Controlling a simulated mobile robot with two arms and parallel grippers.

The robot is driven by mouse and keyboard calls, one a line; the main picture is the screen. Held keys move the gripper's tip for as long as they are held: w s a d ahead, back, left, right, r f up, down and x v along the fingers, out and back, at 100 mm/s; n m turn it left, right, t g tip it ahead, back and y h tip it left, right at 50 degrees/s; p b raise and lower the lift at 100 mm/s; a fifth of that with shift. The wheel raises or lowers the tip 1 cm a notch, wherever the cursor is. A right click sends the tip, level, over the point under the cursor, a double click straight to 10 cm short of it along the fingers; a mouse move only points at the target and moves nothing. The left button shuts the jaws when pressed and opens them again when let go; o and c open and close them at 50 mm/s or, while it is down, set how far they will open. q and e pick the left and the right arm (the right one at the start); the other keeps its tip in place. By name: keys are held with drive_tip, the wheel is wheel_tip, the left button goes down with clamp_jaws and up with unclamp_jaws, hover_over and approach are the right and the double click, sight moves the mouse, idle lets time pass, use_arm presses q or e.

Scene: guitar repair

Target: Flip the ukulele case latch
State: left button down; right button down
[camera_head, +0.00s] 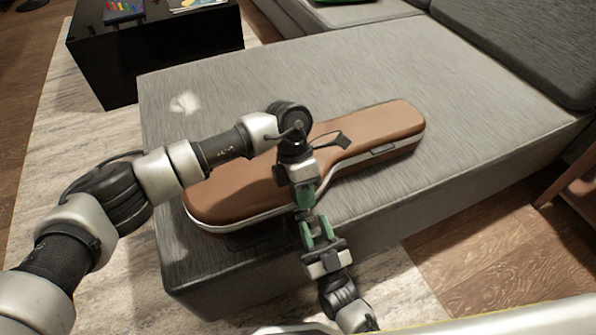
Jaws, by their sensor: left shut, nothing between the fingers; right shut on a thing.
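The brown ukulele case (235,192) with a pale rim lies closed on the grey ottoman. A dark latch (383,150) shows on its front side near the right end. My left gripper (305,198) is shut and empty, pointing down at the case's front edge near the middle. My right gripper (317,232) comes up from the bottom, just below the left one. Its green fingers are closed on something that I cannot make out. The part of the case front behind both grippers is hidden.
The grey ottoman (480,110) has free room behind and right of the case. A black table (160,50) stands at the back left. A sofa (510,40) is at the back right. A wooden chair or table part (575,185) is at the right edge.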

use_arm(q)
drive_tip(key=shift+s+d+f, duration=0.25)
drive_tip(key=shift+s+f, duration=0.35)
drive_tip(key=shift+s, duration=0.25)
use_arm(e)
drive_tip(key=shift+f, duration=0.1)
